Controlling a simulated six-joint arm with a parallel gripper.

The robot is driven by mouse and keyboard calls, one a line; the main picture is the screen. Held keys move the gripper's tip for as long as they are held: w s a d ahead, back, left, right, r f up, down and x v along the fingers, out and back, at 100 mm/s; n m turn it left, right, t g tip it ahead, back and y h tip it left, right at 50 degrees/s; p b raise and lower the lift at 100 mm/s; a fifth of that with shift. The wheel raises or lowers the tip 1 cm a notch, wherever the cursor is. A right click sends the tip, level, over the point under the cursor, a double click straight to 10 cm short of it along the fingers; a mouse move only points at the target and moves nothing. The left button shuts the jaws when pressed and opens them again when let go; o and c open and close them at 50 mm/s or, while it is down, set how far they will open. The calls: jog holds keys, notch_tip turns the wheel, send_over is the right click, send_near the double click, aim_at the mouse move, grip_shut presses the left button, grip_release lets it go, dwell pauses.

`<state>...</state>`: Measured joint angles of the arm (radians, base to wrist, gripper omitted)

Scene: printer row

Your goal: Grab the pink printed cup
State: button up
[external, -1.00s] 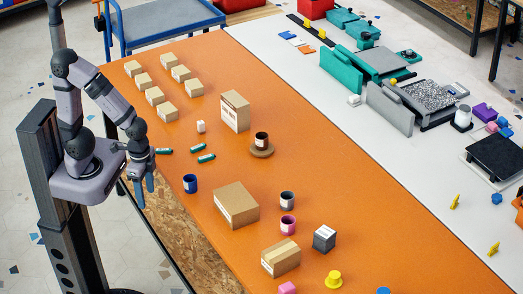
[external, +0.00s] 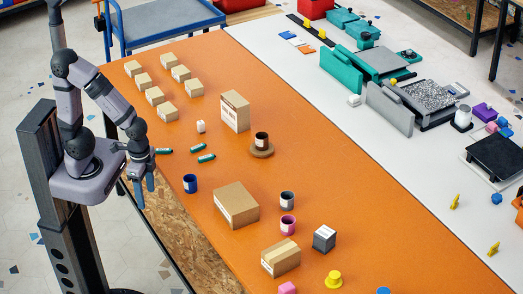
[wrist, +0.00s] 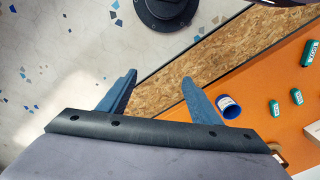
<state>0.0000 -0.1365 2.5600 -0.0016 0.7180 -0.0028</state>
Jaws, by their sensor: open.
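The pink printed cup (external: 288,226) stands on the orange table, right of a large cardboard box and in front of a grey printed cup (external: 287,200). It has a white label and a dark inside. My gripper (external: 144,190) hangs at the table's left edge, far to the left of the pink cup. Its two blue fingers are apart and empty; they also show in the wrist view (wrist: 160,78). The pink cup is not visible in the wrist view. A blue printed cup (external: 190,184) stands nearer my gripper and also shows in the wrist view (wrist: 229,107).
A large box (external: 237,206) stands between my gripper and the pink cup. A smaller box (external: 281,257), a grey cube (external: 324,238) and a yellow piece (external: 334,279) are near the cup.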

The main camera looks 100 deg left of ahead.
aim_at(294, 221)
jog(key=w+d+f+n+t+b, duration=0.1)
jog(key=w+t+b, duration=0.2)
jog(key=w, duration=0.8)
jog(key=w+d+f+n+t+b, duration=0.1)
jog(key=w+t+b, duration=0.3)
jog(key=w, duration=0.7)
jog(key=w+d+f+n+t+y+b, duration=0.1)
jog(key=w+t+b, duration=0.2)
jog(key=w, duration=0.9)
jog(key=shift+d+f+t+b, duration=0.1)
jog(key=shift+f+t+b, duration=0.3)
jog(key=shift+b, duration=0.3)
jog(key=w+a+n+y+b, duration=0.1)
jog(key=a, duration=0.1)
jog(key=w+a+f+n+y+b, duration=0.1)
jog(key=w+a+y, duration=0.1)
jog(key=w+a+n+y+b, duration=0.1)
jog(key=a+y, duration=0.1)
jog(key=shift+w+f+t+b, duration=0.3)
jog(key=shift+t, duration=0.1)
jog(key=shift+a+f+n+y, duration=0.1)
jog(key=shift+a+n+y, duration=0.3)
jog(key=shift+a+y, duration=0.35)
jog(key=shift+x, duration=3.25)
jog(key=shift+w+f, duration=0.15)
jog(key=shift+x, duration=2.4)
